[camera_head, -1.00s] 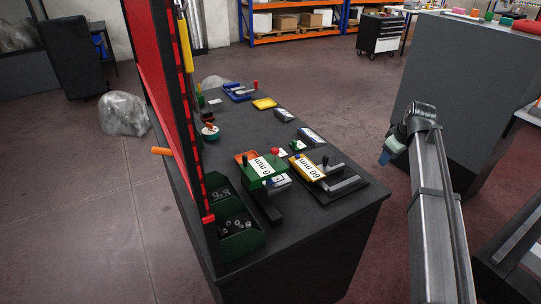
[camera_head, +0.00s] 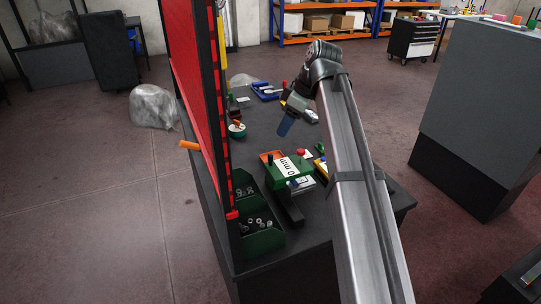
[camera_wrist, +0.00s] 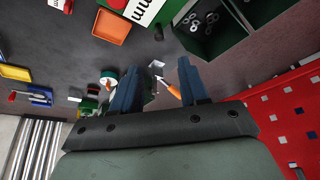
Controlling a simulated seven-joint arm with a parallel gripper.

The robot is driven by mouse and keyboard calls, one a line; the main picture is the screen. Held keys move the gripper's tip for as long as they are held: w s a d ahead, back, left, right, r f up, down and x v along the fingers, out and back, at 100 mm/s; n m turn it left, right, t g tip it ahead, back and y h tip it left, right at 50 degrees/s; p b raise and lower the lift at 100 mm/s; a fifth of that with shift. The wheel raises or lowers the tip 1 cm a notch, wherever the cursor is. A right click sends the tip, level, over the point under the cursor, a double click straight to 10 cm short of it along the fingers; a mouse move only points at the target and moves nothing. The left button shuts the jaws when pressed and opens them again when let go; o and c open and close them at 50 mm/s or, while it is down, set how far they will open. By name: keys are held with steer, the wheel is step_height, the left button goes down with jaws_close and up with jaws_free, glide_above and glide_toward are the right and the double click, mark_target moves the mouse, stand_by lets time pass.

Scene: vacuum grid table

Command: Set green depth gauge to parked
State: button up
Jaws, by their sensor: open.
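The green depth gauge (camera_head: 272,180) stands on the dark table with a white "0 mm" label, an orange plate at its left end and a dark knob. Its label and orange plate (camera_wrist: 111,27) show at the top of the wrist view, where the rest of the gauge is cut off. My gripper (camera_head: 286,124) hangs above the table, beyond the gauge in the head view and apart from it. In the wrist view its blue fingers (camera_wrist: 158,84) are spread with nothing held between them.
A yellow gauge (camera_head: 320,168) is mostly hidden behind my arm. Green bins (camera_head: 262,238) with metal parts stand at the near left, beside the upright red perforated board (camera_head: 200,95). A blue device (camera_head: 264,94) is at the far end. An orange-handled tool (camera_wrist: 172,90) shows in the wrist view.

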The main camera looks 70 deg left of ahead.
mark_target(271, 155)
steer(key=x, duration=1.3)
steer(key=shift+f, duration=0.2)
steer(key=shift+c, duration=0.2)
jaws_close()
